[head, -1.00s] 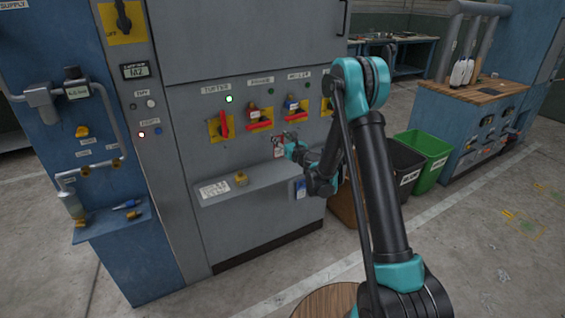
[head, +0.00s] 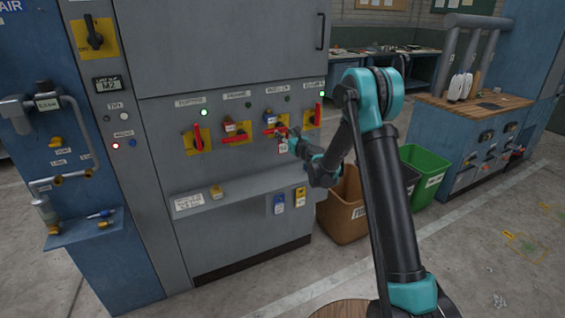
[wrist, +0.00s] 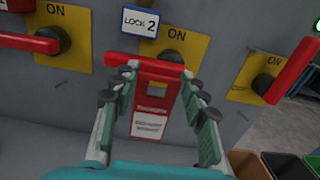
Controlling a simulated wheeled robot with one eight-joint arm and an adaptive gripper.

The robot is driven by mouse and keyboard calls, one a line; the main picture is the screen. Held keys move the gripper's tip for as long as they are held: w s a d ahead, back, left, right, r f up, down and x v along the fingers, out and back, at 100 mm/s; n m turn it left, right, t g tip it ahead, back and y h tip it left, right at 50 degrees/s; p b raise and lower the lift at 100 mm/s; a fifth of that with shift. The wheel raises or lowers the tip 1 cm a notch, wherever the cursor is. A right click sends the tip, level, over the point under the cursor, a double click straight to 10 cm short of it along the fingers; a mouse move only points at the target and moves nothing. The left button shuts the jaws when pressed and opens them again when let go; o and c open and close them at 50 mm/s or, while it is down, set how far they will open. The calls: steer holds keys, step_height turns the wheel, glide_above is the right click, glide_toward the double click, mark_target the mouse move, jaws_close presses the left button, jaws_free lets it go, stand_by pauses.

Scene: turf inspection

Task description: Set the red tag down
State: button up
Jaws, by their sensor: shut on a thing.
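The red tag (wrist: 155,105) has a white printed label and hangs upright in the wrist view. My gripper (wrist: 160,73) is shut on it, one finger at each side. The tag's upper end is just below a red switch handle (wrist: 143,61) on a yellow plate, with a blue-and-white "LOCK 2" label (wrist: 140,21) above. I cannot tell whether tag and handle touch. In the head view the tag (head: 283,148) is small, and my gripper (head: 286,142) is in front of the grey panel, near the third switch (head: 275,130).
A brown bin (head: 343,208) and a green bin (head: 427,172) stand to the right.

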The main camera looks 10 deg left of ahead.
step_height(320, 180, down, 12)
steer(key=shift+f, duration=0.2)
stand_by(0.4)
steer(key=o, duration=1.1)
steer(key=shift+f, duration=0.1)
steer(key=shift+o, duration=0.2)
